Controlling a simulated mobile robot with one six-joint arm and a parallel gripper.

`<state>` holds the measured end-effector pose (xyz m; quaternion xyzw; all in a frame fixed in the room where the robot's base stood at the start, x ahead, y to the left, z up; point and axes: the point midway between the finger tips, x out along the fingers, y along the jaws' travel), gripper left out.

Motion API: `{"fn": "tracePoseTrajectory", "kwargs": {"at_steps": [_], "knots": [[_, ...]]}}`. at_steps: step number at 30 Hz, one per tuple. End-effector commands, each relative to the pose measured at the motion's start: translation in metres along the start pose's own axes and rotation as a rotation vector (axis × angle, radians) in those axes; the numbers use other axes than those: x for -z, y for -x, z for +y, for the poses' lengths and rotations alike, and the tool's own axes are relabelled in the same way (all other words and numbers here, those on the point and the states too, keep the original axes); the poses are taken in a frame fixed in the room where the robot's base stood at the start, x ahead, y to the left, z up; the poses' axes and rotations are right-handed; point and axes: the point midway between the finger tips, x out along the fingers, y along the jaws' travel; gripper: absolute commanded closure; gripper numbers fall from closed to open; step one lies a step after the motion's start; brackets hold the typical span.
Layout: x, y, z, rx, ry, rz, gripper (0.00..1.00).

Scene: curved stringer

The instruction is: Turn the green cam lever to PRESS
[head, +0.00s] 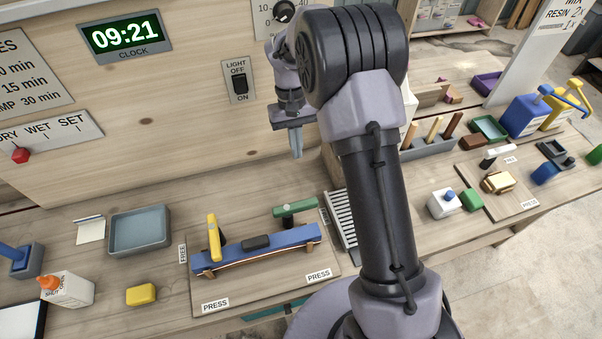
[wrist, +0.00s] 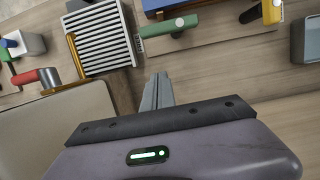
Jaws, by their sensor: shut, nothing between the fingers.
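The green cam lever (head: 295,208) is at the right end of a blue bar (head: 272,246) on a wooden board. Its handle points right, towards a small label (head: 325,215) too small to read, and away from the right PRESS label (head: 319,275) at the board's front. The lever also shows at the top of the wrist view (wrist: 168,28). My gripper (head: 296,146) is shut and empty, pointing down, raised well above the bench behind the lever. Its closed fingers (wrist: 157,92) are apart from the lever in the wrist view.
A yellow lever (head: 213,238) stands at the bar's left end, near FREE and PRESS labels. A white slatted rack (head: 342,220) is just right of the board. A grey tray (head: 140,231) and yellow block (head: 141,294) lie left. The wall rises behind.

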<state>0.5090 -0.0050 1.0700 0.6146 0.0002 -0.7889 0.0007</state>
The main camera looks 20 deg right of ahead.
Motion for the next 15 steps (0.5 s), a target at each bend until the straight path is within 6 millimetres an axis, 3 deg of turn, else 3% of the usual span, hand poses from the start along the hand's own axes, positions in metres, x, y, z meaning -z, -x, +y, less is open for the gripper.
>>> {"fn": "tracePoseTrajectory", "kwargs": {"at_steps": [8,15], "knots": [[0.0,-0.005,0.0,0.001,-0.001,0.0,1.0],[0.0,-0.051,0.0,0.001,-0.001,-0.001,1.0]]}}
